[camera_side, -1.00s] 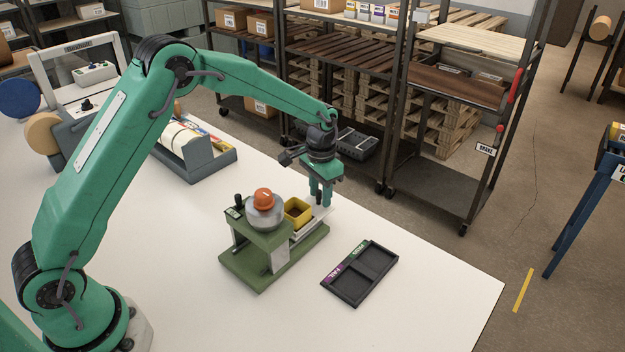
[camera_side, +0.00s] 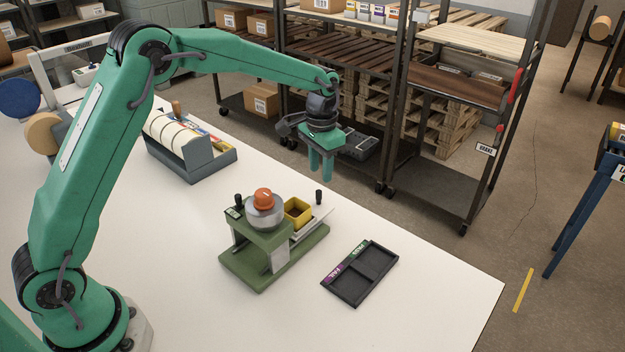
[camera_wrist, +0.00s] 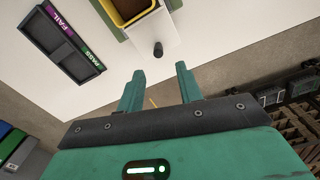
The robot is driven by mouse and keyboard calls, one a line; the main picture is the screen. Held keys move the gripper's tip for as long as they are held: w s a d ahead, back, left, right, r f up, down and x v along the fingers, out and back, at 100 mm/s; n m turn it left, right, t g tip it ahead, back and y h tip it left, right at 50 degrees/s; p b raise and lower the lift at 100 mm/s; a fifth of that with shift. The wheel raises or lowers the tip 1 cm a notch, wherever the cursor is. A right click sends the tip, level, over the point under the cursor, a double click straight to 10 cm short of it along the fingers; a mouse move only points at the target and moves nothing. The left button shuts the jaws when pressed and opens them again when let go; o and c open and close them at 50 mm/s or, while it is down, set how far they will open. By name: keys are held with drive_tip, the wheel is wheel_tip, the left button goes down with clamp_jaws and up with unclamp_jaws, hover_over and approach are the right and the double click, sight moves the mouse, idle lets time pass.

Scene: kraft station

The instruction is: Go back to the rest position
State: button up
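My gripper (camera_side: 321,168) hangs in the air above the far edge of the white table, behind and above the green test fixture. In the wrist view my gripper (camera_wrist: 158,82) has its two fingers apart with nothing between them. The green fixture (camera_side: 262,275) stands on the table with a grey round part and orange knob (camera_side: 263,196) on it. A yellow square cup (camera_side: 297,212) sits beside the knob on a light slide, which has a black handle (camera_side: 319,197) at its end. The handle also shows in the wrist view (camera_wrist: 158,49), apart from my fingers.
A black two-compartment tray (camera_side: 352,290) labelled PASS and FAIL lies right of the fixture, and both compartments look empty. A grey holder with rolls (camera_side: 200,165) stands at the back left. Shelving (camera_side: 345,60) stands behind the table. The table's front right is clear.

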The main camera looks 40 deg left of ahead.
drive_tip(key=shift+r, duration=0.2)
drive_tip(key=shift+s+a+r, duration=0.1)
drive_tip(key=shift+s+r, duration=0.25)
drive_tip(key=shift+r, duration=0.2)
drive_tip(key=s+a+r+n+t, duration=0.1)
drive_tip(key=s+a+r+t, duration=0.1)
drive_tip(key=s+r, duration=0.65)
drive_tip(key=s+a+r+n+t, duration=0.15)
drive_tip(key=s+r, duration=0.35)
drive_tip(key=s, duration=0.7)
drive_tip(key=s+a+f+t, duration=0.1)
drive_tip(key=s+t, duration=0.1)
drive_tip(key=s, duration=0.8)
drive_tip(key=shift+s+a+f, duration=0.15)
drive_tip(key=shift+a+f, duration=0.15)
drive_tip(key=shift+f, duration=0.1)
